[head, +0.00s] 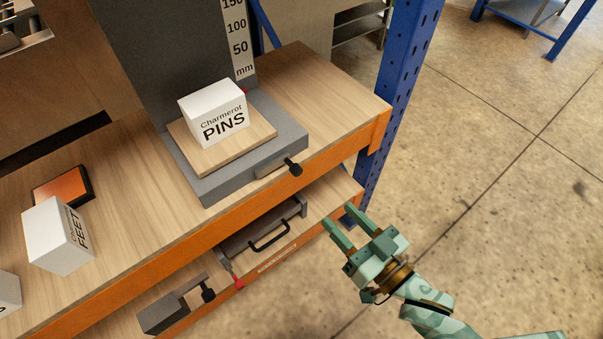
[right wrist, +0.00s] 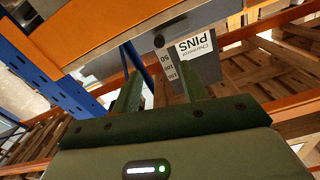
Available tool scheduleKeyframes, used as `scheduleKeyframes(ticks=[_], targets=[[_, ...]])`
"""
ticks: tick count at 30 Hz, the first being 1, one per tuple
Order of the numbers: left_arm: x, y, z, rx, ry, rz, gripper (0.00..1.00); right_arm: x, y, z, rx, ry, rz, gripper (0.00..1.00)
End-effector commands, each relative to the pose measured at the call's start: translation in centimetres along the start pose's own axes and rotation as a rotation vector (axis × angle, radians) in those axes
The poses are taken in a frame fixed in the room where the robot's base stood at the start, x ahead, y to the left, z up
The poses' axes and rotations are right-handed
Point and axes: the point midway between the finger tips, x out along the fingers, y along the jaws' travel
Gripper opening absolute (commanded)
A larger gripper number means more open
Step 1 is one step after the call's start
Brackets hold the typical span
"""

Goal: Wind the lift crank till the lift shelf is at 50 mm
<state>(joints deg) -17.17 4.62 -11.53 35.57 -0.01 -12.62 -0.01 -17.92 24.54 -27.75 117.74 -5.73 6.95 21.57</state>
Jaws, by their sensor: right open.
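The lift crank (head: 279,171) is a short arm with a black knob on the front of the grey lift base (head: 212,188). The lift shelf (head: 259,132) is a light wooden plate low over that base, bearing a white PINS box (head: 213,112). A white mm scale (head: 238,42) stands behind it. A small red mark shows beside the scale's foot, below the 50; the exact reading is unclear. My right gripper (head: 339,214) is open and empty, right of and lower than the crank, apart from it. Its fingers also show in the right wrist view (right wrist: 160,90). My left gripper is out of view.
The wooden bench has an orange front edge (head: 240,203). A blue post (head: 397,85) rises behind its right corner. Below are a drawer handle (head: 270,237) and a grey clamp-like part (head: 175,307). A FEET box (head: 55,238) stands left. Open floor lies to the right.

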Motion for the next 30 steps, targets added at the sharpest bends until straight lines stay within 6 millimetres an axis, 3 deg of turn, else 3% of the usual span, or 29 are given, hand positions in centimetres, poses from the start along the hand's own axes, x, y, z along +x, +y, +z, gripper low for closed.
scheduleKeyframes(ticks=[9, 15, 21, 30], targets=[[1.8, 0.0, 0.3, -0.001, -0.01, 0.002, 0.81, 8.1, 0.1, 0.3, 0.0, 0.002, 0.0, 0.43], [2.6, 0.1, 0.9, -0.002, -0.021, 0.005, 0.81, 12.1, 0.1, 0.3, 0.0, -0.001, 0.001, 0.43], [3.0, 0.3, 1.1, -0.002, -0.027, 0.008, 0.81, 13.9, 0.1, 0.2, -0.001, -0.003, 0.001, 0.43], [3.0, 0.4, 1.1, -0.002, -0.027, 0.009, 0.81, 14.1, 0.1, 0.2, -0.001, -0.004, 0.001, 0.43]])
